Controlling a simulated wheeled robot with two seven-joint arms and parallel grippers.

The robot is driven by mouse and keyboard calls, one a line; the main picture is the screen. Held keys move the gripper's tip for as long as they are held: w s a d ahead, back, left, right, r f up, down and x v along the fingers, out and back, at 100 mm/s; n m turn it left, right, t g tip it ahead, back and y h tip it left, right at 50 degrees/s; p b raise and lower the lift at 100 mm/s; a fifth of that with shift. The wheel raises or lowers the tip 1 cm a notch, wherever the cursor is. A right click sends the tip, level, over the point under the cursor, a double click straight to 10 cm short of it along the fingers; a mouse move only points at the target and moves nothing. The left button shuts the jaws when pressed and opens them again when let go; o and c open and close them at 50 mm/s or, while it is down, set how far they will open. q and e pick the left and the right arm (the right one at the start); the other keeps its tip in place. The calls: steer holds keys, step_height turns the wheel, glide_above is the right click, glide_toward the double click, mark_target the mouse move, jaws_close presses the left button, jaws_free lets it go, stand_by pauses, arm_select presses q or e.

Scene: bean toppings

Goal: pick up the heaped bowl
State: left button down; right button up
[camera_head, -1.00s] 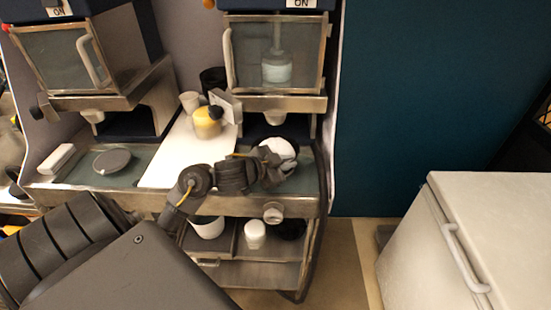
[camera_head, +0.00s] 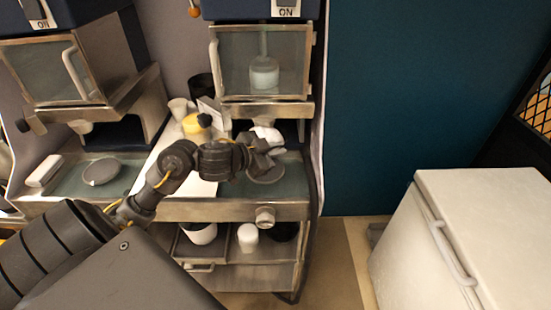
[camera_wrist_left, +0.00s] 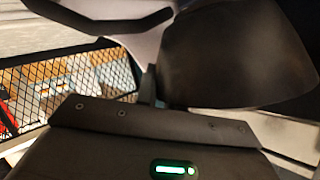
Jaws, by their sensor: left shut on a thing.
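The heaped bowl shows in the head view as a white heap (camera_head: 266,133) just behind my left gripper (camera_head: 262,151), under the right-hand dispenser. My gripper hides most of the bowl's dark wall. The left gripper is shut on the bowl and holds it above a round grey plate (camera_head: 266,173) on the counter. In the left wrist view the bowl's dark rounded side (camera_wrist_left: 235,55) fills the upper right, close to the camera. My right gripper is not in view.
The dispenser (camera_head: 262,62) hangs above and behind the bowl. A yellow-and-black jar (camera_head: 197,124) and a white cup (camera_head: 178,109) stand on the white board (camera_head: 203,187) to the left. A white chest (camera_head: 480,190) stands at right, with open floor between.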

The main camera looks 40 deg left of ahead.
arm_select(q)
steer(key=shift+s+a+f+b, duration=0.15)
steer(key=shift+s+a+b, duration=0.3)
steer(key=shift+s, duration=0.2)
steer(key=s+a, duration=0.4)
steer(key=s, duration=0.3)
steer(key=s+a+b, duration=0.1)
steer(key=s+a, duration=0.4)
steer(key=s, duration=0.3)
steer(key=shift+s+a+r, duration=0.15)
steer(key=shift+a+r, duration=0.05)
steer(key=shift+a, duration=0.05)
